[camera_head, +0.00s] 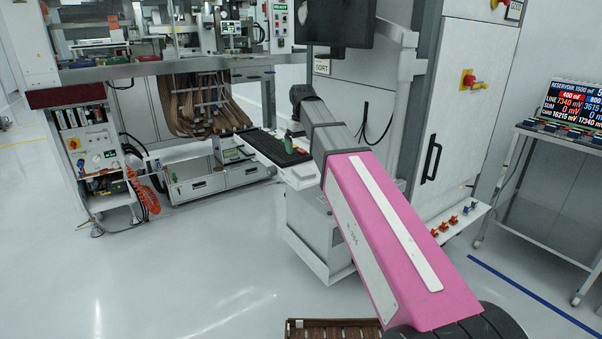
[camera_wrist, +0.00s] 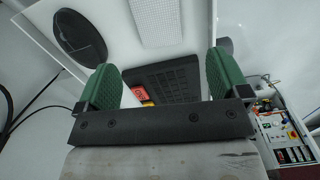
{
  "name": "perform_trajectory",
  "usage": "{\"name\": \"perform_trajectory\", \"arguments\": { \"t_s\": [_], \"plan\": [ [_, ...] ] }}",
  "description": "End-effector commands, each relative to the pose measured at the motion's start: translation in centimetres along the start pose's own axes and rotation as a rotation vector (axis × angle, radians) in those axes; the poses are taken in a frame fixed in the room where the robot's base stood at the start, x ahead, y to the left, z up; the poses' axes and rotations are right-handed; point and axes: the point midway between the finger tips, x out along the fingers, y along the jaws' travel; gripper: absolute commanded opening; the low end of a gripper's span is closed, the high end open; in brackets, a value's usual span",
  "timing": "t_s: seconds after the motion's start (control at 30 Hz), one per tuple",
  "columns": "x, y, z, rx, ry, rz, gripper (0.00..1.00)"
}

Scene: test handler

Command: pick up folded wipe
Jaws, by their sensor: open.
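A white, finely textured rectangle (camera_wrist: 155,22) lies on the pale surface at the top of the wrist view and looks like the folded wipe; its far edge is cut off by the frame. I cannot make it out in the head view. My gripper (camera_wrist: 164,80) is open and empty, with its two green pads wide apart. The rectangle appears beyond the fingertips, apart from both. In the head view one green pad of my gripper (camera_head: 288,144) shows over the shelf, and my arm hides the rest.
A black ribbed tray (camera_wrist: 165,82) lies between the fingers in the wrist view, with a red block (camera_wrist: 138,92) by its left edge. A dark disc (camera_wrist: 80,37) is at upper left. The cabinet (camera_head: 465,110) stands right of the shelf (camera_head: 299,176).

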Motion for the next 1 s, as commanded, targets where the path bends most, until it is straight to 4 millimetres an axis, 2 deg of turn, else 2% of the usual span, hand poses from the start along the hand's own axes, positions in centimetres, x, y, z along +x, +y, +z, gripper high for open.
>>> {"name": "perform_trajectory", "arguments": {
  "t_s": [0.2,0.47,0.73,1.0],
  "plan": [
    [3.0,0.0,0.1,0.001,-0.001,0.0,0.94],
    [4.6,0.0,0.0,0.001,0.0,0.0,0.94],
    [8.1,0.1,0.1,0.001,-0.001,0.0,0.94],
    [8.8,0.1,0.0,0.002,0.002,0.001,0.94]
  ]
}}
